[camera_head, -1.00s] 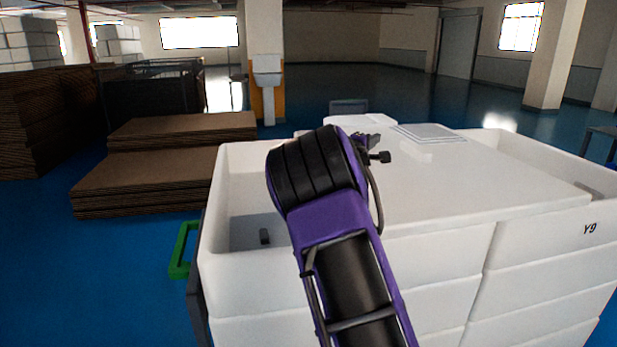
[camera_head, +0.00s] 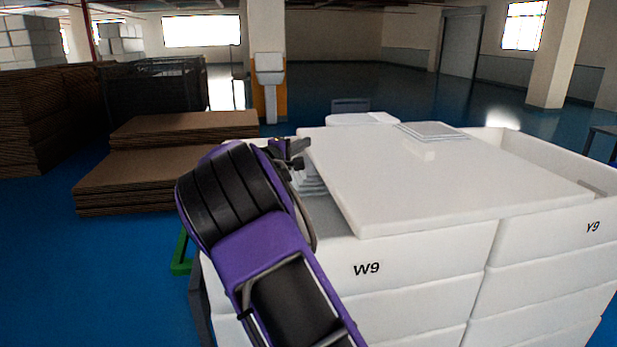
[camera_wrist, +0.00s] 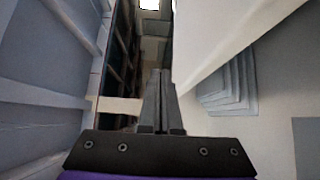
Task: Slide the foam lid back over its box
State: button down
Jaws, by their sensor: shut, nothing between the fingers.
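The foam lid (camera_head: 430,185) is a flat white slab. It lies across the right part of the box marked W9 (camera_head: 430,250) and reaches over part of the box marked Y9 (camera_head: 540,230). The left part of the W9 box is uncovered, mostly hidden behind my arm. My gripper (camera_head: 303,145) is at the lid's far left edge. In the wrist view my gripper (camera_wrist: 160,90) is shut and empty, with the lid's edge (camera_wrist: 235,35) close to the right of the fingers. I cannot tell whether they touch.
A stack of thin sheets (camera_head: 313,180) shows inside the W9 box beside the lid. A small white block (camera_head: 425,153) and a flat grey-white stack (camera_head: 432,131) are on the lid's far side. Brown board piles (camera_head: 180,150) stand at left, with blue floor around them.

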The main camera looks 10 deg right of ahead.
jog(key=b, duration=0.2)
send_near(317, 170)
jog(key=x, duration=0.5)
jog(key=shift+w+a, duration=0.25)
jog(key=shift+w, duration=0.1)
jog(key=shift+d, duration=0.5)
